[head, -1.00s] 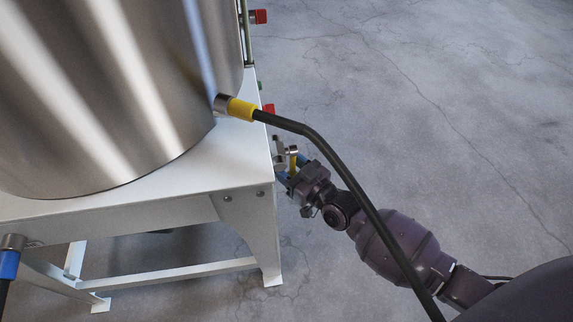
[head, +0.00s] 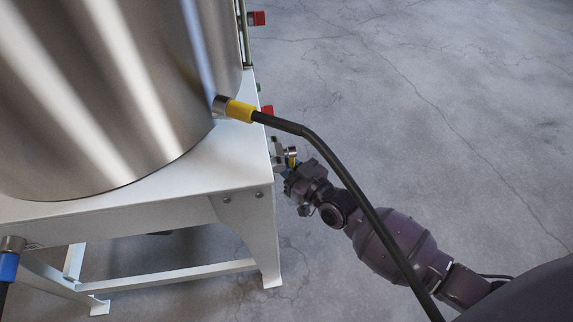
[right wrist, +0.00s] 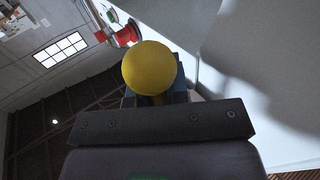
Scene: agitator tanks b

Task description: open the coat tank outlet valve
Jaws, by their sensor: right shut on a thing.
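The outlet valve (head: 278,150) is a small metal fitting at the right edge of the white tank stand, below the steel tank (head: 110,90). Its yellow handle (head: 292,161) shows only in part in the head view. My right gripper (head: 291,171) is at the valve, shut on the yellow handle. In the right wrist view the handle's rounded yellow end (right wrist: 150,68) stands out between my right gripper's fingers (right wrist: 155,97), which are largely hidden behind it and the gripper body. My left gripper is in neither view.
A black hose with a yellow collar (head: 240,110) leaves the tank and passes over my right arm. The white stand (head: 150,213) is close left of the gripper. Red fittings (head: 257,18) are farther back. The floor on the right is clear.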

